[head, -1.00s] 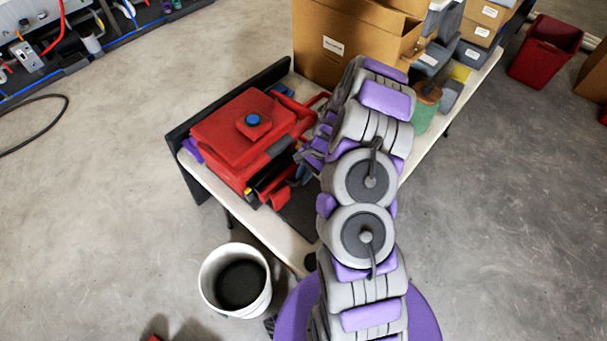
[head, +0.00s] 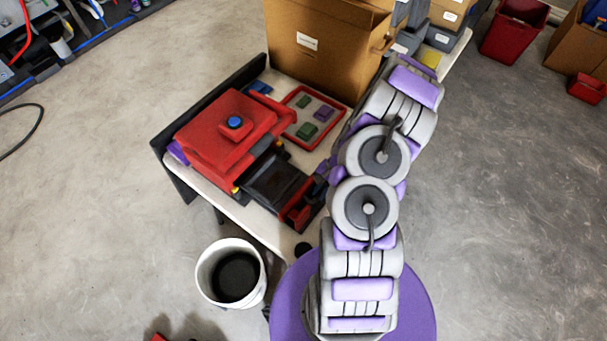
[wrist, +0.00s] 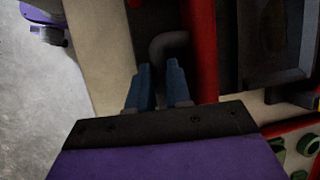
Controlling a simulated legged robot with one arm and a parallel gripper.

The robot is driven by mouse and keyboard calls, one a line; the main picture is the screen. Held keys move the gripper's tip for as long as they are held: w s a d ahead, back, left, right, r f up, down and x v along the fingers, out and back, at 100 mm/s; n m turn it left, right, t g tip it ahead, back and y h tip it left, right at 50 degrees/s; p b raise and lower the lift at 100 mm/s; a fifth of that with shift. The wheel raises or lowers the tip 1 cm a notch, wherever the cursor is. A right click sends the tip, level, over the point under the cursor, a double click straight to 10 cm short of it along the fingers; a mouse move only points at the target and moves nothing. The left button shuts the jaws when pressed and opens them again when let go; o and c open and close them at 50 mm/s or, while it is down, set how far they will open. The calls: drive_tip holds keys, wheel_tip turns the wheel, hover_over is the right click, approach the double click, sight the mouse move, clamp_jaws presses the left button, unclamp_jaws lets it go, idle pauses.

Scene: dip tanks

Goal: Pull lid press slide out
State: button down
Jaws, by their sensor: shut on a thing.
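The red lid press (head: 222,130) with a blue knob sits on the pale table. Its slide, a black tray (head: 272,178) with a red front (head: 299,207), sticks well out of the press toward the right. In the wrist view the slide's red front bar (wrist: 201,50) stands beside a dark curved handle (wrist: 168,43). The blue-grey fingers of my gripper (wrist: 161,88) are closed around the handle, their tips on its near part. In the head view my arm hides most of the gripper, at the right of the slide's front.
A red-rimmed tray with green and purple pieces (head: 291,101) lies behind the slide. A large cardboard box (head: 320,45) stands at the back. A white bucket (head: 208,272) is on the floor in front of the table. A dark panel (head: 180,182) edges the table's left side.

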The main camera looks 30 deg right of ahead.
drive_tip(key=shift+s+d+p, duration=0.3)
drive_tip(key=shift+s, duration=0.55)
drive_tip(key=shift+s+d+p, duration=0.25)
drive_tip(key=shift+s+d, duration=0.1)
drive_tip(key=shift+s, duration=0.5)
drive_tip(key=shift+s+d+p, duration=0.3)
drive_tip(key=shift+s, duration=0.55)
drive_tip(key=c, duration=1.1)
unclamp_jaws()
drive_tip(key=shift+o, duration=0.2)
drive_tip(key=p+v, duration=0.1)
drive_tip(key=v, duration=1.6)
drive_tip(key=shift+p, duration=0.35)
drive_tip(key=shift+r, duration=0.1)
